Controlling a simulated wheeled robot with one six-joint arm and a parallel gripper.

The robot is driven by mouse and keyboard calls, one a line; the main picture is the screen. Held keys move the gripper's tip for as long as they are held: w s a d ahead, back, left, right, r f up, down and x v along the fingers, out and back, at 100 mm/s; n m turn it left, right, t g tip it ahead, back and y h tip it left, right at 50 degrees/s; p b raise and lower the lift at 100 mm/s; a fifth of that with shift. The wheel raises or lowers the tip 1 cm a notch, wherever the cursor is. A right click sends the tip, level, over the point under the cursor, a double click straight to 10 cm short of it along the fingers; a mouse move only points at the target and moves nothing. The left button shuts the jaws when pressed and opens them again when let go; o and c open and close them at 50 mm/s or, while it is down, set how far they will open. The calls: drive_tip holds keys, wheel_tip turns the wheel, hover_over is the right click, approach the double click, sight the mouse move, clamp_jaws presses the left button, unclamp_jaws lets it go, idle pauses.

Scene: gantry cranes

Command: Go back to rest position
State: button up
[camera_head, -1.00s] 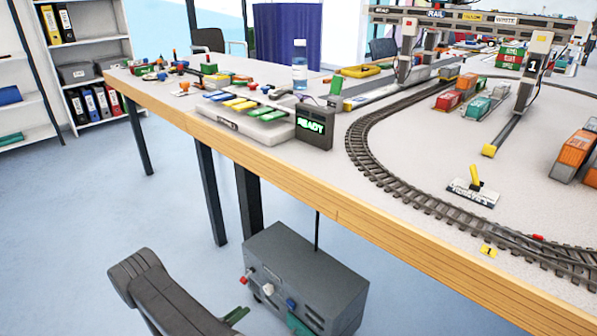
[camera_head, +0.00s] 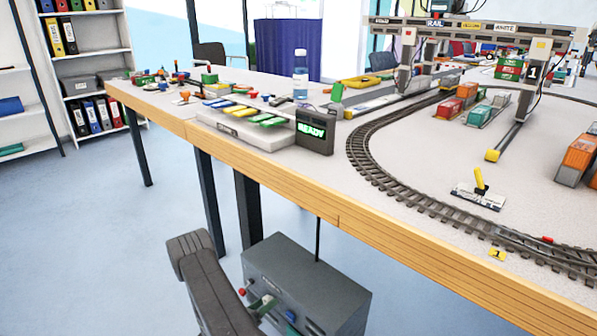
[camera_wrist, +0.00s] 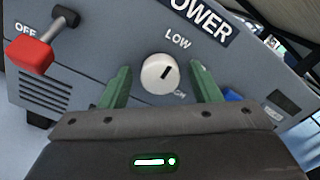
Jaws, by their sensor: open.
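My gripper (camera_head: 264,304) is in front of the grey power box (camera_head: 325,275) below the table edge. In the wrist view its two green fingers (camera_wrist: 162,78) are apart and empty. The white knob (camera_wrist: 160,73) shows between the fingers, its black mark tilted towards the upper right, near the word LOW. I cannot tell how far the fingertips are from the box face. A red-handled lever (camera_wrist: 30,54) is at the left below the word OFF. A blue part (camera_wrist: 232,96) is partly hidden behind the right finger.
The table (camera_head: 265,160) has a wooden front edge above the box. It carries a READY display (camera_head: 314,131), a panel of coloured keys (camera_head: 240,125), a curved rail track (camera_head: 375,165) and gantry cranes (camera_head: 437,28). The blue floor (camera_head: 90,240) at left is clear.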

drive_tip(key=m, duration=0.9)
drive_tip(key=shift+m, duration=0.4)
drive_tip(key=shift+s+a, duration=0.35)
drive_tip(key=shift+a, duration=0.05)
